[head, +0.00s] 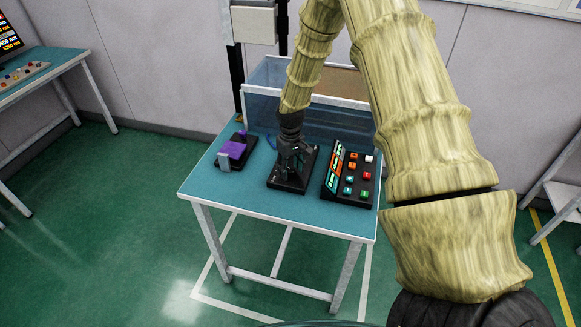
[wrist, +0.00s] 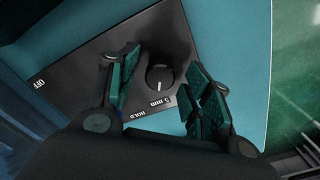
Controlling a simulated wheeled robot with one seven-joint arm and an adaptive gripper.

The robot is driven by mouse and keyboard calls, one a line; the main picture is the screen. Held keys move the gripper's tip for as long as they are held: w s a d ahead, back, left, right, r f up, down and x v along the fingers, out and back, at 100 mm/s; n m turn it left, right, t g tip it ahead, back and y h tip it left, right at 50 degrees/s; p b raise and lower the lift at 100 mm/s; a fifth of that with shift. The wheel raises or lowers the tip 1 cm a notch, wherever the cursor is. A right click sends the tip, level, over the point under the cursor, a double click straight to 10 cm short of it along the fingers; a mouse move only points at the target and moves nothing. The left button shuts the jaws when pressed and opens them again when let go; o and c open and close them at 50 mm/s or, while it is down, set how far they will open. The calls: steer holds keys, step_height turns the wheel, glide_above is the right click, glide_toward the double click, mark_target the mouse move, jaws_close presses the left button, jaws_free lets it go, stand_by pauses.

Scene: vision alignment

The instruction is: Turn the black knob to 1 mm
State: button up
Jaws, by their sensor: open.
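In the wrist view the black knob (wrist: 160,77) stands on a black dial plate (wrist: 90,85). A short white mark on the knob points down, towards the printed "5 mm" and "HOLD". "OFF" is printed at the plate's left; I cannot read a "1 mm" label. My gripper (wrist: 164,66) is open, with one green-padded finger on each side of the knob and gaps between. In the head view my gripper (head: 291,158) is low over the dial plate (head: 285,186) on the teal table and hides the knob.
On the teal table (head: 240,203), a black button panel (head: 346,192) with a lit display stands close to the right of the plate. A purple-topped device (head: 233,152) stands left. A clear-walled bin (head: 330,122) is behind. The front strip is bare.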

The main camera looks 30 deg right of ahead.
steer(key=shift+c, duration=0.3)
steer(key=c, duration=1)
steer(key=shift+n, duration=0.3)
steer(key=n, duration=1.1)
steer(key=shift+w, duration=0.1)
steer(key=shift+n, duration=0.3)
